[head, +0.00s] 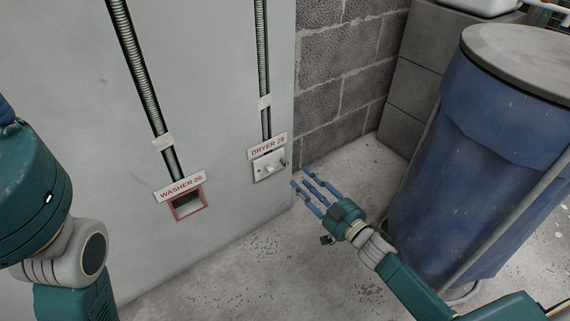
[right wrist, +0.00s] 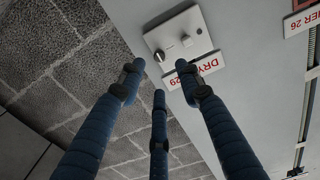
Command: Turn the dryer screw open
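The dryer plate (head: 261,172) is a small pale plate on the grey wall panel, under a "DRYER 29" sign (head: 267,146). In the right wrist view the plate (right wrist: 178,26) shows upside down. It carries a grey round stud (right wrist: 159,55) and a pale raised piece (right wrist: 187,41); I cannot tell for sure which is the screw. My right gripper (head: 303,178) has three blue fingers, spread open and empty, to the right of and slightly below the plate. Its fingertips (right wrist: 160,74) appear apart from the stud. My left arm shows at the left, its gripper out of view.
A red-framed opening (head: 188,212) under a "WASHER 26" sign (head: 181,186) is left of the dryer plate. Ribbed conduits (head: 143,80) run up the panel. A blue barrel (head: 470,165) stands close to my right arm.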

